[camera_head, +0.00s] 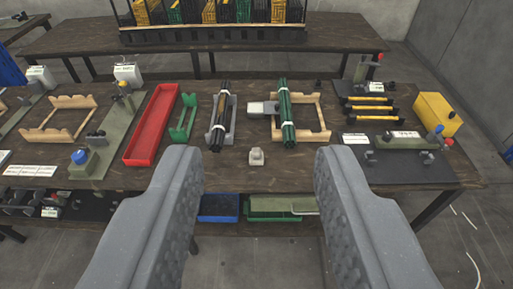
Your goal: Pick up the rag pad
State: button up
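My gripper (258,165) is open and empty, its two grey fingers wide apart in front of the workbench (240,175). No thing is plainly recognisable as the rag pad. A small pale block (256,157) stands near the bench's front edge, between the fingertips in the picture; it is too small to tell what it is. A light grey flat piece (262,108) lies farther back, left of a green rod bundle (286,115). My gripper appears to touch nothing.
A black rod bundle (218,122) rests on a grey cradle. A red tray (152,125), a green rack (184,117), a yellow box (437,113) and a press fixture (95,155) occupy the bench. Blue (219,207) and green (275,207) bins sit below. A second table (90,40) stands behind.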

aim_at(255, 158)
jog(key=u, duration=0.05)
jog(key=k, duration=1.1)
jog(key=z, duration=0.95)
jog(key=i, duration=2.7)
jog(key=u, duration=0.9)
jog(key=i, duration=0.35)
jog(key=u, duration=0.05)
jog(key=k, duration=0.9)
jog(key=u, duration=0.15)
jog(key=i, duration=0.45)
